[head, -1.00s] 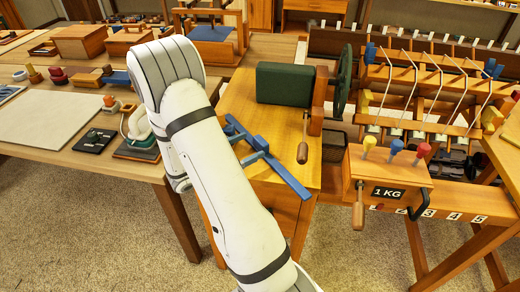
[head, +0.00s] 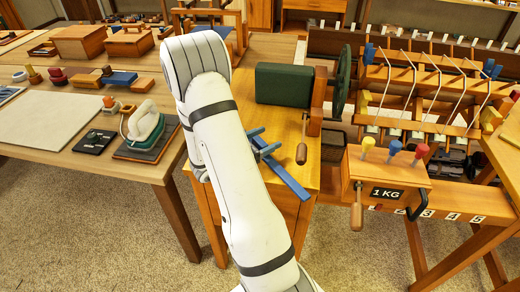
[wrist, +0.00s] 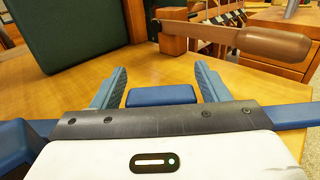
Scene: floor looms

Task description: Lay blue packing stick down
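The blue packing stick (head: 289,180) lies slantwise on the small wooden table, its near right end at the front edge. My arm hides its far left part in the head view. In the wrist view the stick's bar (wrist: 288,114) passes behind my gripper's body and shows at both sides. A short blue block (wrist: 161,95), apparently part of the stick, sits between my fingers. My gripper (wrist: 160,75) is open, one finger at each side of this block, with narrow gaps showing.
A dark green padded block (head: 284,84) stands at the back of the small table (head: 325,157). A crank with a wooden handle (head: 302,153) is close on the right. A 1 KG box (head: 388,180) stands farther right. An iron (head: 146,124) sits on the left table.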

